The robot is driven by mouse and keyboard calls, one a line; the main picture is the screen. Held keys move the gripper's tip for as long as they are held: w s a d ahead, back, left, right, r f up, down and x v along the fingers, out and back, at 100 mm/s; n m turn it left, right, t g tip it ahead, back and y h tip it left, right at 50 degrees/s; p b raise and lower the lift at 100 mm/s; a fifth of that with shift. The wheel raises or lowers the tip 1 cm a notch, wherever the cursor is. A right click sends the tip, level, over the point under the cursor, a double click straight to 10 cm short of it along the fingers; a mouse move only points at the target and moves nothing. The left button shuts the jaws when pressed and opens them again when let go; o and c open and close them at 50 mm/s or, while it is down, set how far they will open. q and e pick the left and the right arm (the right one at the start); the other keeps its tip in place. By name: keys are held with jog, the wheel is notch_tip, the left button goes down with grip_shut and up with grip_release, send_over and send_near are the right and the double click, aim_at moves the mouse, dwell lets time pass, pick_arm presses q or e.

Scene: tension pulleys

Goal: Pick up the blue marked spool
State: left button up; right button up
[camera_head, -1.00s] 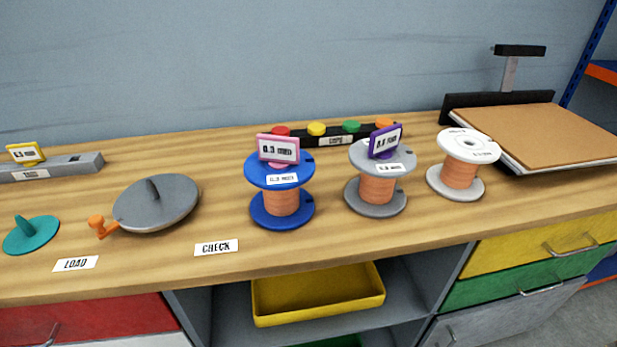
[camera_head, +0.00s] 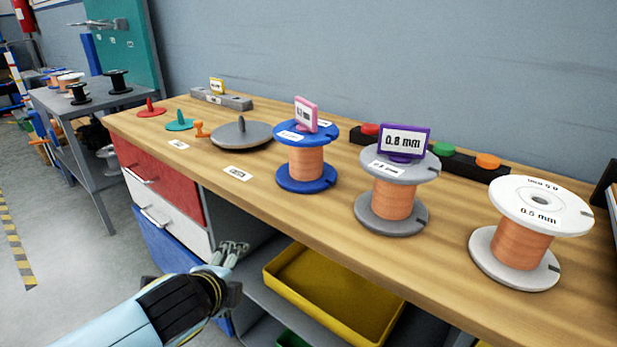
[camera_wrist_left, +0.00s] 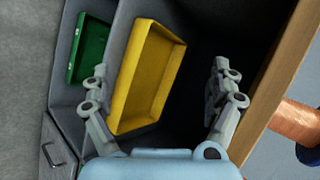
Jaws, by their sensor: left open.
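The blue spool (camera_head: 305,158) stands upright on the bench, wound with copper wire, with a pink marker card (camera_head: 306,114) on its top flange. In the left wrist view part of a copper-wound spool (camera_wrist_left: 295,120) with a blue flange shows at the right edge. My left gripper (camera_head: 235,249) is in front of the bench, below its top and to the left of the yellow tray, apart from the spool. In the left wrist view its two fingers (camera_wrist_left: 158,95) are spread with nothing between them. My right gripper is not in view.
A grey spool (camera_head: 392,195) with a purple card and a white spool (camera_head: 525,235) stand to the right. A grey disc (camera_head: 241,136) with a peg lies to the left. The bench's front edge lies between my gripper and the spool. A yellow tray (camera_head: 330,290) sits on the shelf below.

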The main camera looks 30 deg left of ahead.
aim_at(296, 156)
pick_arm(q)
jog(key=w+r+m+t, duration=0.2)
jog(key=r+m, duration=0.1)
jog(key=r, duration=0.1)
jog(key=w+r+m+t+b, duration=0.1)
jog(key=w+r+m, duration=0.2)
jog(key=r, duration=0.2)
jog(key=w+r+m+t+y, duration=0.1)
jog(key=w+r+m+t, duration=0.1)
jog(key=r+m, duration=0.2)
jog(key=shift+w+a+r+t, duration=0.2)
jog(key=shift+w+r+t, duration=0.1)
jog(key=shift+r, duration=0.2)
jog(key=w+d+r+m+t+h, duration=0.1)
jog(key=m, duration=0.2)
jog(key=w+d+r+m+t, duration=0.1)
jog(key=w+m, duration=0.1)
jog(key=m, duration=0.2)
jog(key=w+d+r+m+t+h, duration=0.1)
jog(key=m, duration=0.2)
jog(key=shift+w+r+m+h+b, duration=0.2)
jog(key=shift+m+h+b, duration=0.1)
jog(key=shift+m+b, duration=0.1)
jog(key=shift+m, duration=0.3)
jog(key=w, duration=0.5)
jog(key=shift+a+p, duration=0.35)
jog(key=w, duration=0.5)
jog(key=shift+w+a, duration=0.2)
jog(key=shift+w, duration=0.05)
jog(key=shift+c, duration=0.4)
